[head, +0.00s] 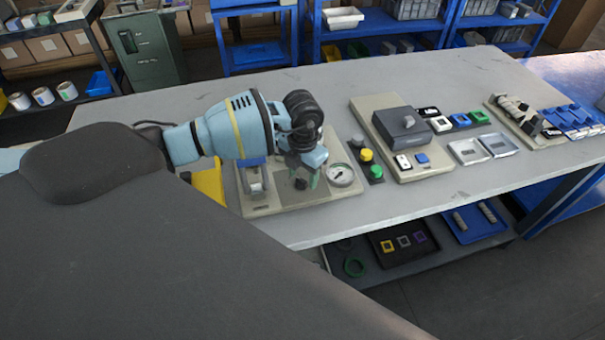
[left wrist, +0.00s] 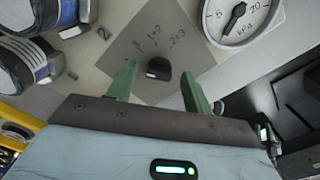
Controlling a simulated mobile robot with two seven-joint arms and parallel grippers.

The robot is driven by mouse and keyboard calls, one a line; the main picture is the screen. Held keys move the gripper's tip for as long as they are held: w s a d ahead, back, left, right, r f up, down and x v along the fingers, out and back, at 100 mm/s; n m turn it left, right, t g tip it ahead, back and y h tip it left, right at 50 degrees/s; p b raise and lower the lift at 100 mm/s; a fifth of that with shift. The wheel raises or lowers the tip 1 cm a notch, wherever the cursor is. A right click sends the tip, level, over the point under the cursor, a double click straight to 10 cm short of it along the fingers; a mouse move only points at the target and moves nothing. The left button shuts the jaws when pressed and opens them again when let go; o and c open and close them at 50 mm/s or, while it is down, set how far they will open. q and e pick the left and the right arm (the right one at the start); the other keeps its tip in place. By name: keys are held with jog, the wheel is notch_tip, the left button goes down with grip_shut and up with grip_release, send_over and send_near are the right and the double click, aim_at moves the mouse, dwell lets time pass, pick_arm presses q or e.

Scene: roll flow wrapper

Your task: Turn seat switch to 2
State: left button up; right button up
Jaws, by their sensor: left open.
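The seat switch is a small black knob (left wrist: 157,69) with a pale mark on its edge, on a grey square plate (left wrist: 150,35) with handwritten labels. "1+2" and "2+3" are legible; other marks are too small to read. In the head view the knob (head: 301,184) sits on the beige panel (head: 262,208). My left gripper (left wrist: 159,77) is open, its two green fingers on either side of the knob in the left wrist view, with gaps on both sides. In the head view the left gripper (head: 309,172) is over the panel. I cannot tell its exact height.
A kPa gauge (left wrist: 238,18) sits right of the plate; it also shows in the head view (head: 341,175). Blue-grey cylindrical parts (left wrist: 50,65) are at the left. A button strip (head: 367,160) and a grey box (head: 401,125) stand further right on the table (head: 300,82).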

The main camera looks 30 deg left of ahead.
aim_at(302, 179)
pick_arm(q)
notch_tip(302, 179, up, 7)
jog(key=shift+r, duration=0.15)
dwell(0.6)
